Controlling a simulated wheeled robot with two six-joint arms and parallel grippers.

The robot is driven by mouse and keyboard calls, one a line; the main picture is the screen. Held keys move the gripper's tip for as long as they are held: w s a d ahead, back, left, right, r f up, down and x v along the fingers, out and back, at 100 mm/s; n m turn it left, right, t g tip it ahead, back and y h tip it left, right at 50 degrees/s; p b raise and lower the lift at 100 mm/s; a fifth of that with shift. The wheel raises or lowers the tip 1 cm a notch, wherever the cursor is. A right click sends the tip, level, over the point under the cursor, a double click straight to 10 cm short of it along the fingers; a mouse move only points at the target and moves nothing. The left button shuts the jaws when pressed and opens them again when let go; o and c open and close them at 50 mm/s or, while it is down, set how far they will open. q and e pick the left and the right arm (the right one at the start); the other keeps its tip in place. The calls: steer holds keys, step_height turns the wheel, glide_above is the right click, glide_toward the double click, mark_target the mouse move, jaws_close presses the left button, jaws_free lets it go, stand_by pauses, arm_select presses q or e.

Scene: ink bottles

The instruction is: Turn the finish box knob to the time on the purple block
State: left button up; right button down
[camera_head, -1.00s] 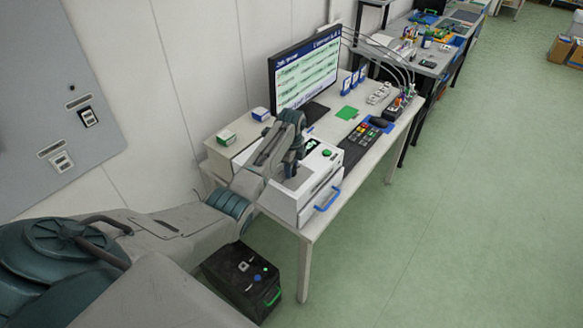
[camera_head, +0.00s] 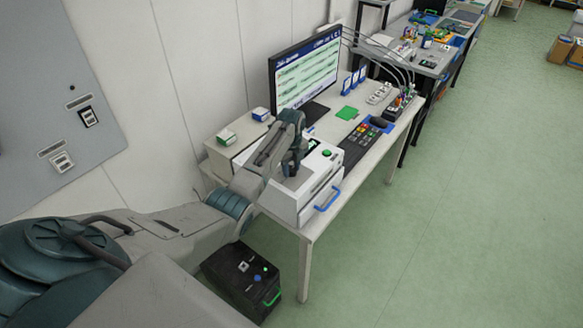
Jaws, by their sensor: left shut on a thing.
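A white box (camera_head: 291,205) with a blue handle and a green button (camera_head: 326,154) stands at the near end of the table; it looks like the finish box. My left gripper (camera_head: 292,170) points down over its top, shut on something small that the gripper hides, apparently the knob. The dark display on top of the box is partly covered by my gripper. I cannot make out a purple block or any time on one. My right gripper is not in view.
A monitor (camera_head: 305,72) stands behind the box. A green-and-white block (camera_head: 226,137) and a blue-and-white block (camera_head: 261,114) lie to the left. A dark keypad (camera_head: 365,140) is at the right. A black case (camera_head: 240,281) is on the floor.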

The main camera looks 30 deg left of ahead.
mark_target(291, 168)
arm_select(q)
steer(key=shift+w+a+r, duration=0.1)
steer(key=shift+w+r, duration=0.1)
steer(key=shift+r, duration=0.15)
steer(key=o, duration=0.9)
steer(key=shift+o, duration=0.5)
steer(key=shift+s+f, duration=0.15)
step_height(291, 168, up, 11)
steer(key=b, duration=0.4)
steer(key=shift+f, duration=0.15)
